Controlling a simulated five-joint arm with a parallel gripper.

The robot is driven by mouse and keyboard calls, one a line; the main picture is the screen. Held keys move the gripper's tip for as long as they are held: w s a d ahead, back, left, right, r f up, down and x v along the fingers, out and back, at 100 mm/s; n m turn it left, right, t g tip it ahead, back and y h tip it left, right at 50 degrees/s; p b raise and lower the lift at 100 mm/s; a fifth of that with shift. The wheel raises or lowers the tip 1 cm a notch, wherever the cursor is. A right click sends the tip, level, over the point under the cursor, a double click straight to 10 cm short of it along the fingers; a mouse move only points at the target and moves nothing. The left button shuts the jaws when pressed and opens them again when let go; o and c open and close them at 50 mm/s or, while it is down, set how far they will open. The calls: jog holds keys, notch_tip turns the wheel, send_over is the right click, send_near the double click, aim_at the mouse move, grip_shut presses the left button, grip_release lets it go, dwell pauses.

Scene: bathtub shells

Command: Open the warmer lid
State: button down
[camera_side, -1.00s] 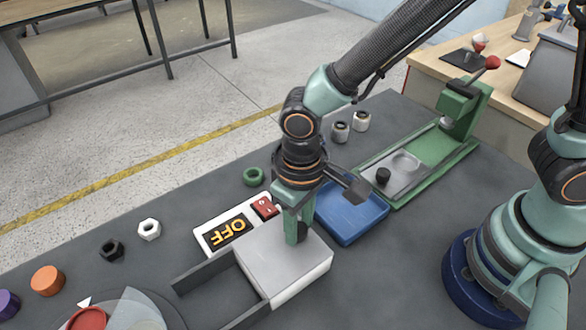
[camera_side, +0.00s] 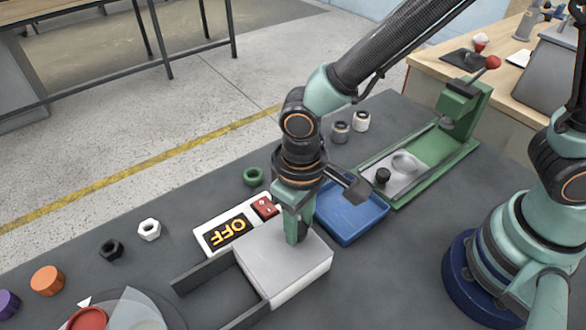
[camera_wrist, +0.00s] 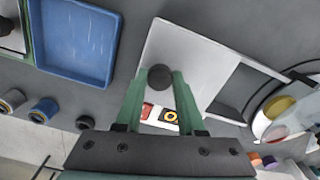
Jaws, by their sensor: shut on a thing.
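The warmer is a low white box with a flat light-grey lid (camera_side: 272,262) in the side view. The lid also shows in the wrist view (camera_wrist: 200,60). A dark round knob (camera_wrist: 160,76) stands on the lid. My gripper (camera_side: 296,238) points down at the lid with its fingers shut on the knob; in the wrist view the fingertips (camera_wrist: 158,84) are on either side of it. The fingers hide the knob in the side view. A grey-walled frame (camera_side: 207,272) with a dark inside adjoins the lid on its left.
An OFF display with a red switch (camera_side: 265,207) sits behind the warmer. A blue tray (camera_side: 352,216) and green press (camera_side: 435,150) stand to the right. Nuts, a green ring (camera_side: 253,176) and an orange piece (camera_side: 47,280) lie around. A clear-covered round device (camera_side: 120,312) is at front left.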

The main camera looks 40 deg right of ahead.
aim_at(255, 266)
dwell(0.3)
jog(key=a, duration=0.9)
jog(key=shift+r, duration=0.1)
jog(key=c, duration=0.5)
grip_release()
notch_tip(255, 266, up, 12)
